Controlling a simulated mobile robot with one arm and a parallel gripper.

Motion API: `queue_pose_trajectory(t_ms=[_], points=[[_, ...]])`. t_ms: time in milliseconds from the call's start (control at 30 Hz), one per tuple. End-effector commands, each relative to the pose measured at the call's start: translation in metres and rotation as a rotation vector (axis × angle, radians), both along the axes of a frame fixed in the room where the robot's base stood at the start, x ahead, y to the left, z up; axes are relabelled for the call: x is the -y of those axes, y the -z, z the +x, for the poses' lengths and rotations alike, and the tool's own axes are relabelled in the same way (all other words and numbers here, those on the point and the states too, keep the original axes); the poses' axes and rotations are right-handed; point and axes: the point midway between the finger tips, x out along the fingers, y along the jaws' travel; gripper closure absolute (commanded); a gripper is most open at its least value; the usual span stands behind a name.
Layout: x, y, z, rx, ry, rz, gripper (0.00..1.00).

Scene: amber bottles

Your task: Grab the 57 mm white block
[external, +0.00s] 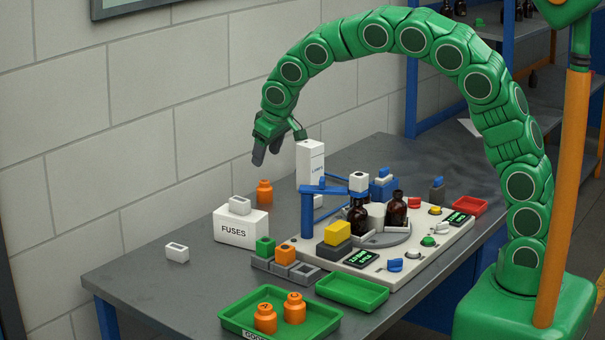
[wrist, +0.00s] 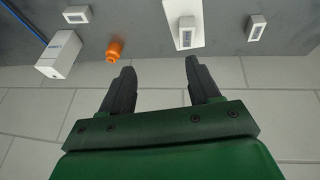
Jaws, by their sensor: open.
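Several white blocks show, and I cannot tell which is 57 mm. A small pale block (external: 240,205) lies on the white FUSES box (external: 241,228); in the wrist view it is (wrist: 186,32) on the box's top. Another small white block (external: 177,252) lies on the bench left of that box, and in the wrist view (wrist: 256,27). A tall white labelled box (external: 310,163) stands behind the blue stand; it also shows in the wrist view (wrist: 58,55). My gripper (external: 266,148) is open and empty, above the bench near the wall; its fingers (wrist: 160,66) touch nothing.
An orange bottle (external: 264,192) stands below my gripper. A blue stand (external: 307,215), brown bottles (external: 397,209) and a control panel fill the middle. Green trays (external: 352,291) lie in front. Bare bench (external: 150,285) surrounds the left white block. The wall (external: 130,140) is close behind.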

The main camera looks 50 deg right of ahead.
Motion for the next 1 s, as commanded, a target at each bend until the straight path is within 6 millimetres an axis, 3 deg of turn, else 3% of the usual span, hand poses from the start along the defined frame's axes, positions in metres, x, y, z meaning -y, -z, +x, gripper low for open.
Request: queue_pose_trajectory(t_ms=[300,533,800,1000], points=[[-0.071,0.051,0.048,0.009,-0.035,0.042,0.38],[-0.126,0.092,0.072,0.01,-0.059,0.083,0.38],[-0.188,0.137,0.087,0.005,-0.087,0.133,0.38],[-0.208,0.154,0.089,0.001,-0.094,0.153,0.38]])
